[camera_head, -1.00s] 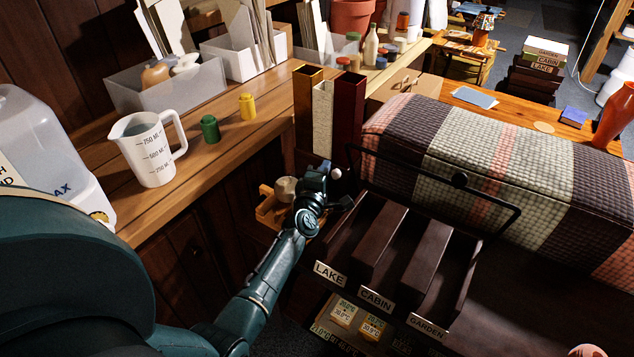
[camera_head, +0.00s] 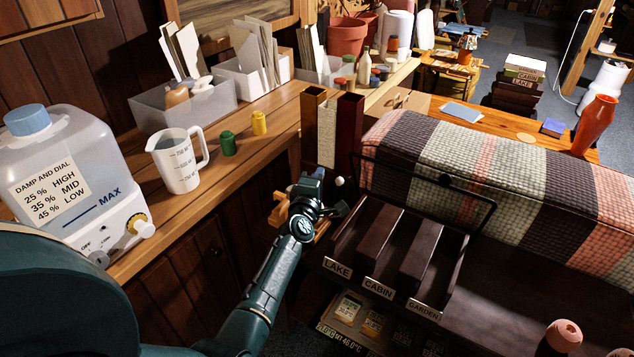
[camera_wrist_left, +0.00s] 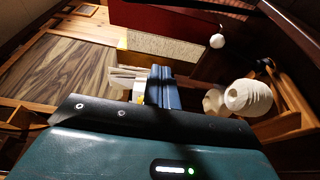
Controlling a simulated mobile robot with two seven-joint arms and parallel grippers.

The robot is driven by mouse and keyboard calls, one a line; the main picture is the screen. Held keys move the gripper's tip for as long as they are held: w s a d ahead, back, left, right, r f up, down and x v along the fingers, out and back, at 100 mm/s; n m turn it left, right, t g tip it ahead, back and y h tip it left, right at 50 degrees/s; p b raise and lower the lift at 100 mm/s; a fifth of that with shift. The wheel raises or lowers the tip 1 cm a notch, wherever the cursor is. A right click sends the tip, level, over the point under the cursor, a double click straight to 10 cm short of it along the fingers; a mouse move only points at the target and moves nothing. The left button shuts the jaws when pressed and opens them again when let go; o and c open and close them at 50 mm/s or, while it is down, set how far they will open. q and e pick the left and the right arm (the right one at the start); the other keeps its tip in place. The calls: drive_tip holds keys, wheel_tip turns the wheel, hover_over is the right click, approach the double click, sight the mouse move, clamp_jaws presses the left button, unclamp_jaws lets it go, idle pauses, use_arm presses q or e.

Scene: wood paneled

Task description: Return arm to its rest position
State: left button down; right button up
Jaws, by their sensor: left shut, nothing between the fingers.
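My left arm comes in from the left in the head view, and its gripper (camera_head: 325,201) hangs between the wooden counter and the dark labelled rack (camera_head: 338,268). In the left wrist view the gripper's fingers (camera_wrist_left: 160,88) are shut together with nothing between them. Beyond them are the red, pale and yellow upright boxes (camera_wrist_left: 165,48) and a white ribbed round object (camera_wrist_left: 247,97). In the head view these tall boxes (camera_head: 327,132) stand just behind the gripper. My right gripper is not in view.
The counter holds a humidifier (camera_head: 75,180), a measuring jug (camera_head: 178,160), a green jar (camera_head: 228,143), a yellow jar (camera_head: 260,123) and a grey bin (camera_head: 185,105). A striped cushioned bench (camera_head: 480,185) lies right of the gripper. A dark gap lies between counter and rack.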

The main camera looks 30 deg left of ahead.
use_arm(q)
drive_tip(key=s+d+f+m+g+h, duration=0.3)
drive_tip(key=s+d+m+g, duration=0.15)
drive_tip(key=s+m, duration=0.45)
drive_tip(key=s+d+f+m+g+h, duration=0.3)
drive_tip(key=s+d+m+h, duration=0.15)
drive_tip(key=s+m, duration=0.4)
drive_tip(key=s+r+m+g+y, duration=0.2)
drive_tip(key=s+m+g+y, duration=0.4)
drive_tip(key=s, duration=1.8)
drive_tip(key=w+d+f+t+h, duration=0.2)
drive_tip(key=w+f+t, duration=0.1)
drive_tip(key=f, duration=0.2)
drive_tip(key=w+d+f+t+h, duration=0.2)
drive_tip(key=d+f+t+h, duration=0.1)
drive_tip(key=f, duration=0.3)
drive_tip(key=shift+w, duration=0.4)
